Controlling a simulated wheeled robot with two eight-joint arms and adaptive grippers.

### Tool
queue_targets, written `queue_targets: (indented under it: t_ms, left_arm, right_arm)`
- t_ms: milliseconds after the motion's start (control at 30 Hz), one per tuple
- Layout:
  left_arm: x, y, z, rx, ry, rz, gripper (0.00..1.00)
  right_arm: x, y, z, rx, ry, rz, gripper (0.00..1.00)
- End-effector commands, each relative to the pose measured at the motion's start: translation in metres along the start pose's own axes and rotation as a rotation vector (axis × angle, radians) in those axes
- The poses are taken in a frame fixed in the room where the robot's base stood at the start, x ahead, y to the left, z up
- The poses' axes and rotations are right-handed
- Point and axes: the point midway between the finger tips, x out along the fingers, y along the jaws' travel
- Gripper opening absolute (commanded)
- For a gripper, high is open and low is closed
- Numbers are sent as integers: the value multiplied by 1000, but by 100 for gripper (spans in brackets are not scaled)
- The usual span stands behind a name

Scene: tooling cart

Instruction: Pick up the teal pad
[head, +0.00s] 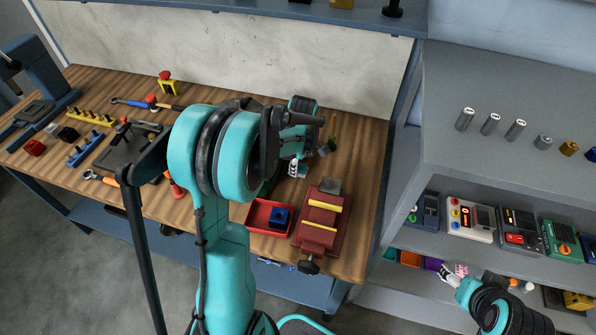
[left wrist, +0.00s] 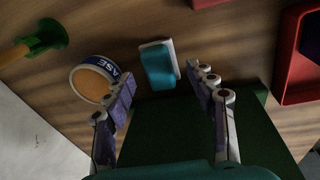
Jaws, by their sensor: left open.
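The teal pad (left wrist: 158,66), a small teal block with a white edge, lies on the wooden bench in the left wrist view. My left gripper (left wrist: 161,80) is open, with its fingertips near the pad's close end, one toward each side; contact cannot be told. In the head view my left gripper (head: 297,168) is small beyond my teal arm, and I cannot make out the pad there. My right gripper (head: 452,271) is at the lower right in front of the grey shelves; its finger opening is too small to read.
A round tin (left wrist: 92,80) stands close left of the pad, beside the left finger. A red tray (left wrist: 290,62) is at the right. A dark green surface (left wrist: 190,130) lies below the fingers. A red vise (head: 320,222) stands near the bench's front right edge.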

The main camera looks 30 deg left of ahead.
Motion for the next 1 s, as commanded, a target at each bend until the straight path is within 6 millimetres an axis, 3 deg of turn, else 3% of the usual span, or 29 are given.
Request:
queue_targets:
  t_ms: [100, 333, 533, 1000]
  left_arm:
    - [16, 0, 0, 0, 0, 0, 56]
    - [16, 0, 0, 1, 0, 0, 54]
    - [16, 0, 0, 1, 0, 0, 2]
    - [10, 1, -1, 1, 0, 1, 0]
  right_arm:
    - [6, 0, 4, 0, 0, 0, 67]
    - [4, 0, 3, 0, 0, 0, 67]
    - [4, 0, 3, 0, 0, 0, 67]
    - [2, 0, 2, 0, 0, 0, 67]
